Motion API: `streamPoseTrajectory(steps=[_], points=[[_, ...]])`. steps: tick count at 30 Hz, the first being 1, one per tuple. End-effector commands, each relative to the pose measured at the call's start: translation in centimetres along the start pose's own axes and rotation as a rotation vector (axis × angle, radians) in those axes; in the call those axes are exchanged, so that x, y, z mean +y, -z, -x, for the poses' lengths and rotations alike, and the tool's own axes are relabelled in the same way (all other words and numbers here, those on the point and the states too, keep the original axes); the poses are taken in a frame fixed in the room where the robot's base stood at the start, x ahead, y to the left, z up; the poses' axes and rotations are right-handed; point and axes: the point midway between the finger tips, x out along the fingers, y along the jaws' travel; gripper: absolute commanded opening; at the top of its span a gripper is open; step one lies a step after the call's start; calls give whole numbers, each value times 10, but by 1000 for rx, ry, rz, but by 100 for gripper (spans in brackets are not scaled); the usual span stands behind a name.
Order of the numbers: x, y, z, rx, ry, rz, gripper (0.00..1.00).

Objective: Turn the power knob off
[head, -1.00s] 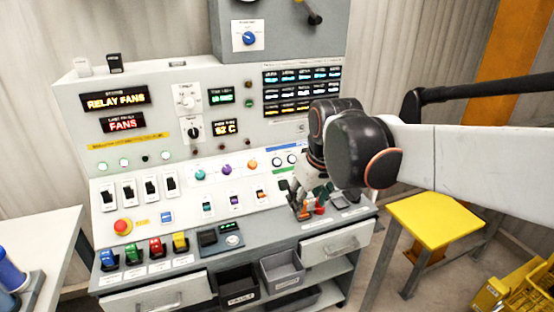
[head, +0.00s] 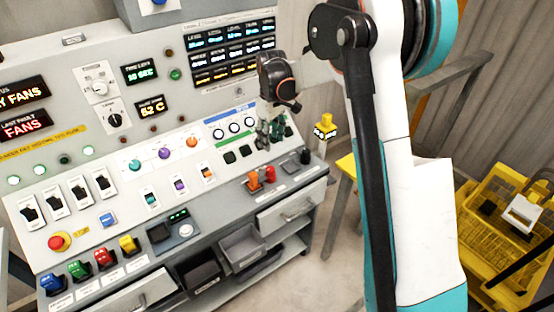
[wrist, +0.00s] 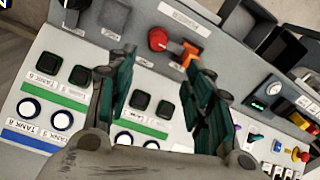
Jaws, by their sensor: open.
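No knob label reads clearly as power, so I cannot tell which one is the power knob. A red knob (head: 270,174) and an orange one (head: 253,180) stand side by side on the console's lower right ledge, with a black knob (head: 305,157) to their right. The red knob (wrist: 158,39) and the orange one (wrist: 190,54) also show in the wrist view, beyond the fingertips. A blue knob (head: 158,2) is cut off at the top edge. My gripper (head: 269,133) is open and empty over the console's right side. Its teal-padded fingers (wrist: 162,72) are spread in the wrist view.
Square black buttons (wrist: 80,74) and round white ones (wrist: 62,121) lie under my fingers. Teal, purple and orange knobs (head: 163,153) sit mid-panel. A red emergency button (head: 60,242) is at left. A yellow cart (head: 505,225) stands at right.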

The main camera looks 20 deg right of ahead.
Motion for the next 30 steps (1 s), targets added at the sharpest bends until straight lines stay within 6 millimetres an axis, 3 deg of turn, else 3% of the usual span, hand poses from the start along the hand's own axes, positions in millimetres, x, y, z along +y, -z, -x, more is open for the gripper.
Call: streamPoseTrajectory(steps=[8,21,30], points=[[2,2,-25,-6,4,6,47],[1,2,-109,-5,4,6,47],[1,1,-139,-5,4,5,47]])
